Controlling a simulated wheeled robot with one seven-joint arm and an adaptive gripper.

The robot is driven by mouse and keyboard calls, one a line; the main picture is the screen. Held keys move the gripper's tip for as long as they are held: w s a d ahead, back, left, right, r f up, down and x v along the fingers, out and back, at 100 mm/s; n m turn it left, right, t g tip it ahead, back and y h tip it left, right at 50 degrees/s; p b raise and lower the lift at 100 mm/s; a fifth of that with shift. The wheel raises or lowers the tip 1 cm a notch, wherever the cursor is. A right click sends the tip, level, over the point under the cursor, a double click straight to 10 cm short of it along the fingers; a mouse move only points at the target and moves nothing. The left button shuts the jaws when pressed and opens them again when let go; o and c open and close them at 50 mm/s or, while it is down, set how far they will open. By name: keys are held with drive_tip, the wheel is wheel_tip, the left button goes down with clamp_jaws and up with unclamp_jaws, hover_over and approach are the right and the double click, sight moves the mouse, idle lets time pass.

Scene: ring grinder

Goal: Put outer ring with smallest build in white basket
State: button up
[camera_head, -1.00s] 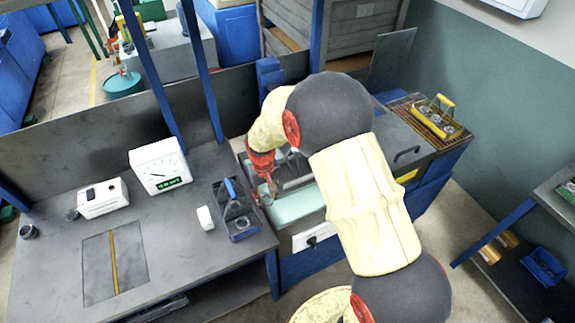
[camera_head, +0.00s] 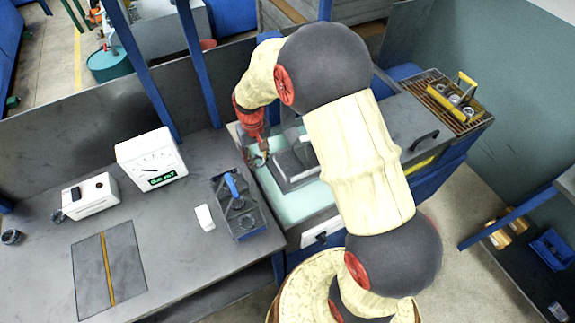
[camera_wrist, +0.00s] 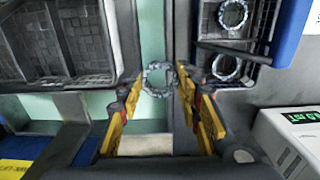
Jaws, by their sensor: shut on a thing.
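My gripper (camera_wrist: 157,86) is shut on a metal ring (camera_wrist: 157,78), held between its yellow fingers. In the head view my gripper (camera_head: 257,158) is above the pale green top, behind and right of a dark basket with a blue handle (camera_head: 225,187). That basket (camera_wrist: 234,47) holds rings, two of them visible at right in the wrist view. A grey mesh basket (camera_wrist: 65,40) stands at upper left there, looking empty; my arm partly hides it in the head view (camera_head: 297,165). No basket looks clearly white. Ring sizes are hard to compare.
A basket with a yellow handle (camera_head: 455,97) holds rings on the grille at the right. A white gauge box (camera_head: 150,158) and a smaller white device (camera_head: 90,196) stand on the left bench. A dark plate (camera_head: 109,270) lies on the bench, with bare surface around it.

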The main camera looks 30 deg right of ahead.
drive_tip(key=shift+w+f+b, duration=0.25)
drive_tip(key=shift+w+b, duration=0.15)
drive_tip(key=shift+b, duration=0.25)
drive_tip(key=shift+a+r+n, duration=0.15)
drive_tip(key=shift+r+n, duration=0.1)
drive_tip(key=shift+n, duration=0.25)
drive_tip(key=s+a+r+n+p, duration=0.25)
drive_tip(key=r+n, duration=0.25)
drive_tip(key=n, duration=0.5)
drive_tip(key=s+a+r+n+p, duration=0.15)
drive_tip(key=s+r+n, duration=0.35)
drive_tip(key=n, duration=0.5)
drive_tip(key=b, duration=0.1)
hover_over(291, 167)
drive_tip(key=f, duration=0.5)
drive_tip(key=a+f, duration=0.1)
drive_tip(key=f, duration=0.2)
drive_tip(key=shift+f, duration=0.15)
drive_tip(key=shift+d+f, duration=0.2)
drive_tip(key=shift+d+f+b, duration=0.15)
drive_tip(key=shift+f+b, duration=0.05)
drive_tip(key=shift+f, duration=0.7)
drive_tip(key=shift+d+f+b, duration=0.15)
drive_tip(key=shift+f+b, duration=0.05)
drive_tip(key=shift+f, duration=0.7)
